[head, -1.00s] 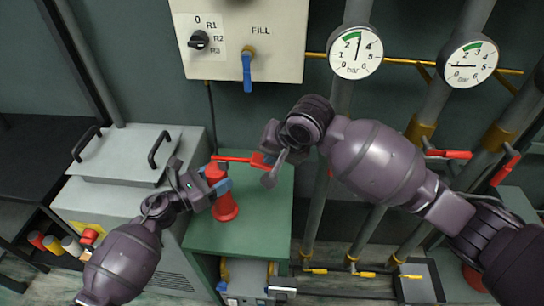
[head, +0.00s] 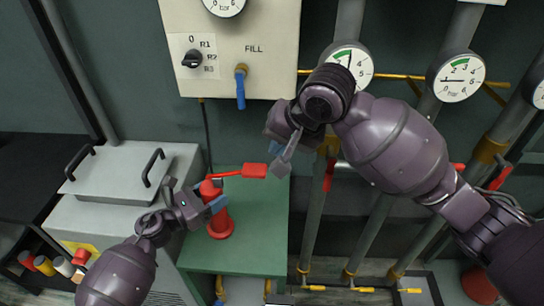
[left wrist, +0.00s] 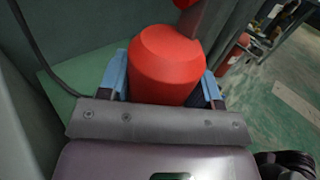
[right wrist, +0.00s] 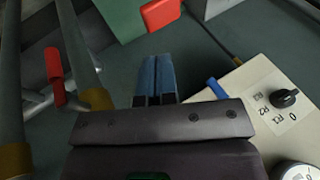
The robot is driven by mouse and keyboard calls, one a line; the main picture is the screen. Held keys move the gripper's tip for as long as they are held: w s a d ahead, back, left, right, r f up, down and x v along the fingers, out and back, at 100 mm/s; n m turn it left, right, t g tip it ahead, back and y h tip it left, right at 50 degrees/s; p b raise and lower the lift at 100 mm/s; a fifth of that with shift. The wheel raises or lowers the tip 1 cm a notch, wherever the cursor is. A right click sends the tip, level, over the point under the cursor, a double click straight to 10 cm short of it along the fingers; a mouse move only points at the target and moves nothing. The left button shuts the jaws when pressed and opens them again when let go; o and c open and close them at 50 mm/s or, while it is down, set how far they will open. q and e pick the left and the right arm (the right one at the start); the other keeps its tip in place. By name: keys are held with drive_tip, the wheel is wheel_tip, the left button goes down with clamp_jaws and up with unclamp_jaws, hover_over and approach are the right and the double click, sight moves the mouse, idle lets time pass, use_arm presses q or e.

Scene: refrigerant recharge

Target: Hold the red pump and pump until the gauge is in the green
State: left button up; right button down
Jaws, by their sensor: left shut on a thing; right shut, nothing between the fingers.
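The red pump (head: 220,222) stands upright on the green table. Its red lever ends in a flat red handle (head: 255,171) pointing right. My left gripper (head: 214,204) is shut around the pump's upper body, which also shows between its blue fingers in the left wrist view (left wrist: 165,65). My right gripper (head: 282,165) is shut and empty just right of the handle, apart from it in the right wrist view (right wrist: 158,75). A gauge (head: 362,66), partly behind my right arm, has its needle near the green band's right end. Another gauge (head: 458,76) reads below its green band.
The cream panel (head: 280,50) carries a black knob (head: 192,59) and a blue-levered valve (head: 240,88). Pipes with red and yellow valve levers stand at the right. A grey machine (head: 70,215) stands left of the green table (head: 265,250). The table's right part is clear.

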drive_tip(key=shift+a+v, duration=0.15)
drive_tip(key=shift+v, duration=0.8)
drive_tip(key=shift+a+v, duration=0.15)
drive_tip(key=shift+v, duration=0.85)
drive_tip(key=shift+r, duration=0.2)
drive_tip(key=n+g+h, duration=0.1)
drive_tip(key=n, duration=1.2)
hover_over(251, 167)
drive_tip(key=d, duration=0.1)
wheel_tip(251, 167, down, 3)
drive_tip(key=shift+s+d+f, duration=0.1)
drive_tip(key=shift+s+f, duration=0.1)
drive_tip(key=shift+f, duration=1.3)
drive_tip(key=shift+s+d+f, duration=0.1)
drive_tip(key=shift+s+f, duration=0.05)
drive_tip(key=shift+f, duration=1.3)
drive_tip(key=shift+f, duration=0.15)
